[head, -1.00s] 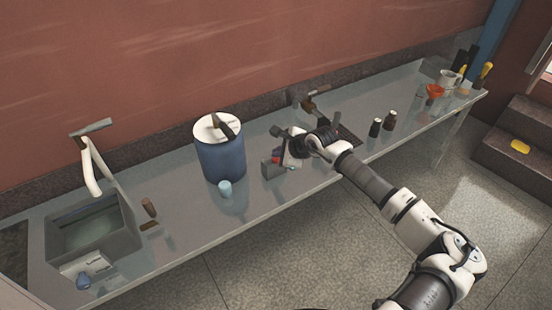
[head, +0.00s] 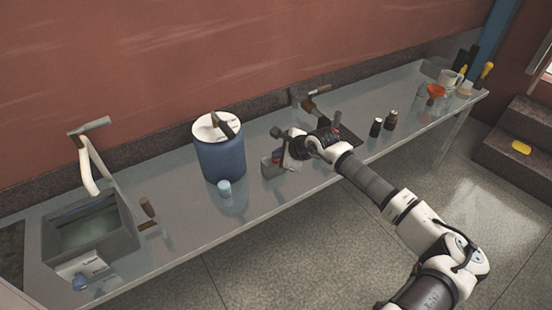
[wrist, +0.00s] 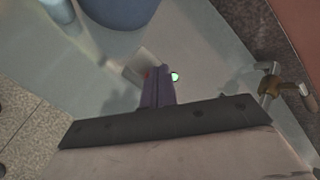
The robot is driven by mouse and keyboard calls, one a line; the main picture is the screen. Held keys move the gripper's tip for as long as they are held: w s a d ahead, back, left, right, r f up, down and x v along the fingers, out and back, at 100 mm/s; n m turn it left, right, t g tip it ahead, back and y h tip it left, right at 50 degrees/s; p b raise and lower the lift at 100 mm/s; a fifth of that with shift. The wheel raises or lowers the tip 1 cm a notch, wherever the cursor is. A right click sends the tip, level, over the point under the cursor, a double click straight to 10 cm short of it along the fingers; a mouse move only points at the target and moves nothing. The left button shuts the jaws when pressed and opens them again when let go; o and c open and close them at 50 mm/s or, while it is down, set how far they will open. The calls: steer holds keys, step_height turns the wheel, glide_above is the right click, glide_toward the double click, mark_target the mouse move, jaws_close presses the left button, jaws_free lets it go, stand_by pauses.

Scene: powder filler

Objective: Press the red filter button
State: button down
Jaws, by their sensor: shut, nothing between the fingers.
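A small grey box (head: 270,168) stands on the bench right of the blue drum, with a red button (head: 276,156) on it. The box also shows in the wrist view (wrist: 139,64), with a sliver of red (wrist: 147,72) beside my fingers and a small lit green spot (wrist: 175,77) to their right. My gripper (wrist: 158,80) is shut and empty, right over or against the box. Its fingers hide most of the button. I cannot tell whether they touch it.
The blue drum (head: 220,158) with a white lid and a light-blue cup (head: 225,190) stand left of the box. Small dark bottles (head: 376,127) stand to the right, and a brown-handled tap (head: 318,90) behind. A sink (head: 90,236) is at the far left. The bench front is clear.

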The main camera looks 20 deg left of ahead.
steer(key=shift+r, duration=0.1)
stand_by(0.3)
steer(key=shift+r, duration=0.35)
steer(key=shift+r, duration=0.1)
step_height(320, 180, up, 6)
steer(key=shift+f+p, duration=0.1)
steer(key=shift+p, duration=0.45)
